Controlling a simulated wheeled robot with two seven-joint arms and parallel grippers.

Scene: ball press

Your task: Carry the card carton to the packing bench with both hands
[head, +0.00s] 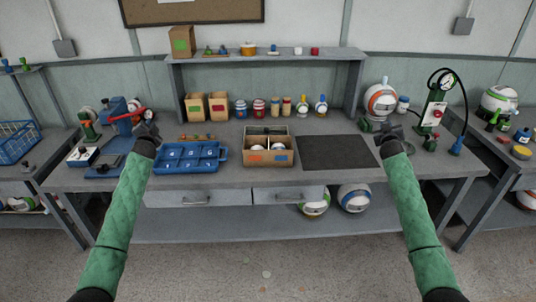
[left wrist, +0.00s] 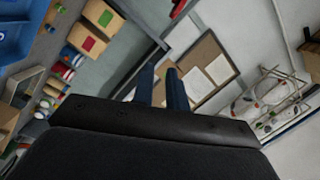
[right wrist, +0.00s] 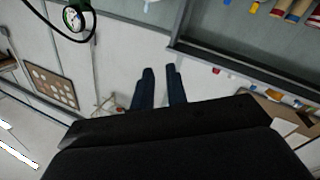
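The card carton (head: 268,158) is an open-topped brown box at the middle of the main bench, with an orange and a blue patch on its front. White balls and darker contents show inside. My left gripper (head: 147,127) is raised to the left of the carton, well apart from it. My right gripper (head: 386,129) is raised to its right, beyond the dark mat. Both wrist views show a narrow gap between the fingers, with nothing held. The carton is not clearly seen in either wrist view. I cannot tell which surface is the packing bench.
A blue compartment tray (head: 188,171) sits left of the carton, and a dark mat (head: 335,152) lies right. Small cartons, jars and bottles line the back below a shelf (head: 270,56). A green gauge press (head: 434,108) stands at right. Side benches flank the main bench.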

